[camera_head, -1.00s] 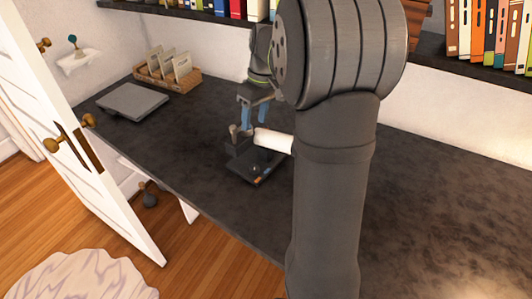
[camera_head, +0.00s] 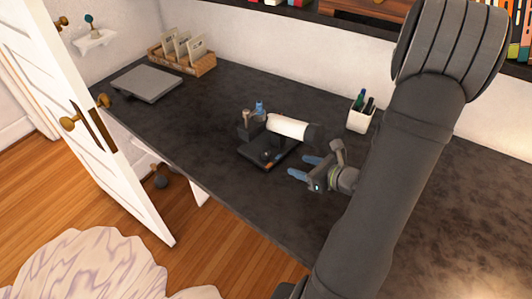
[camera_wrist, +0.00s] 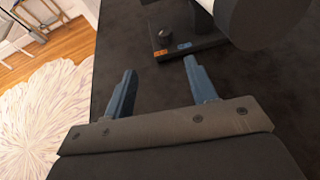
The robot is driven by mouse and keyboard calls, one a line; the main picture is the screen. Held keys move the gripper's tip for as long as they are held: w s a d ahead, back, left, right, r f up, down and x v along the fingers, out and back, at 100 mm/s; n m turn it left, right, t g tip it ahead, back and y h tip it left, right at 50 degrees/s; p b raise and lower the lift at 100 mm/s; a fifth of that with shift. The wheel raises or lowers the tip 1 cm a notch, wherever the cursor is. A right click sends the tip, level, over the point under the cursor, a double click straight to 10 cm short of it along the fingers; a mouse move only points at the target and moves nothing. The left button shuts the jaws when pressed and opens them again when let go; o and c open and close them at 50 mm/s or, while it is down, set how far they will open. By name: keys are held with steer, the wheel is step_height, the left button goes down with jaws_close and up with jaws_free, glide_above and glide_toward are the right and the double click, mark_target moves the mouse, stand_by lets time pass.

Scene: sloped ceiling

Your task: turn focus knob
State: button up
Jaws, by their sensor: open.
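A small device on the dark desk has a white tube (camera_head: 288,126) with a black end (camera_head: 316,136) over a flat black base (camera_head: 256,153). Small grey-brown knob-like parts (camera_head: 247,116) and a blue part (camera_head: 260,106) stand at the tube's left end; I cannot tell which is the focus knob. My gripper (camera_head: 305,168) is open and empty, right of the base, fingers pointing left toward it without touching. In the wrist view, my gripper (camera_wrist: 160,68) points at the base (camera_wrist: 190,46), which has orange and blue marks and a small round knob (camera_wrist: 163,34).
A white pen cup (camera_head: 358,121) stands behind my gripper. A closed grey laptop-like slab (camera_head: 147,83) and a basket with cards (camera_head: 188,62) lie at the desk's far left. The desk's front edge is close by. The desk between slab and device is clear.

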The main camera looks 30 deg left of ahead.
mark_target(267, 153)
steer(key=x, duration=1.7)
steer(key=shift+w, duration=0.35)
steer(key=shift+c, duration=0.2)
steer(key=c, duration=0.9)
steer(key=shift+c, duration=0.2)
